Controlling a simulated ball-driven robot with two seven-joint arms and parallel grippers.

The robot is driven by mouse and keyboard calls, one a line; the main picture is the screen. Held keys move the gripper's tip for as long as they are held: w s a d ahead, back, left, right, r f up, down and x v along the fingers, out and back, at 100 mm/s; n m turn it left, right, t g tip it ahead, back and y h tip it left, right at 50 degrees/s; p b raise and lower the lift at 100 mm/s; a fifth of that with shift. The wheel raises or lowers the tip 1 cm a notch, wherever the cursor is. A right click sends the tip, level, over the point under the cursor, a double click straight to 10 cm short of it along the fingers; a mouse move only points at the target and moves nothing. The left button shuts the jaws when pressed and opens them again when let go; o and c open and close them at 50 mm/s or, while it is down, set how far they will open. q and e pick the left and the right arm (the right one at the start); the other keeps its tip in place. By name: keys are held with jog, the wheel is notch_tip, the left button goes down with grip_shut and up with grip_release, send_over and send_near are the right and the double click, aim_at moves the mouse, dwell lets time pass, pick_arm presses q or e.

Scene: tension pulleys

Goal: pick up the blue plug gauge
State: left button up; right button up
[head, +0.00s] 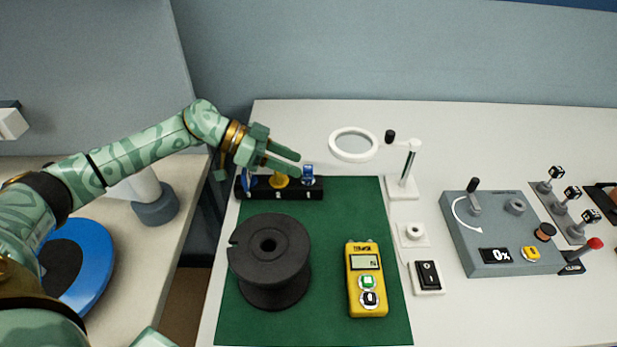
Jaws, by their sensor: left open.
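A black rack (290,193) stands at the back left corner of the green mat and holds small plug gauges. A blue plug gauge (308,174) stands upright at the rack's right end. Another blue piece (246,182) shows at its left end, partly behind my gripper. A yellow gauge (279,181) sits between them, partly covered. My left gripper (299,164) is open, above the rack, with its fingers pointing right and their tips close to the right blue gauge. Nothing shows between the fingers. I cannot tell whether they touch the gauge. My right gripper is not in view.
A black spool (270,258) and a yellow meter (366,280) stand on the green mat (340,215). A white ring (353,145), a white stand (403,186) and a grey control box (500,235) are to the right. Bare table lies behind the rack.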

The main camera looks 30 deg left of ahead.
aim_at(308, 177)
pick_arm(q)
jog(key=x, duration=0.2)
jog(key=shift+w+d+f, duration=0.15)
jog(key=shift+d, duration=0.05)
jog(key=shift+c, duration=0.3)
grip_shut()
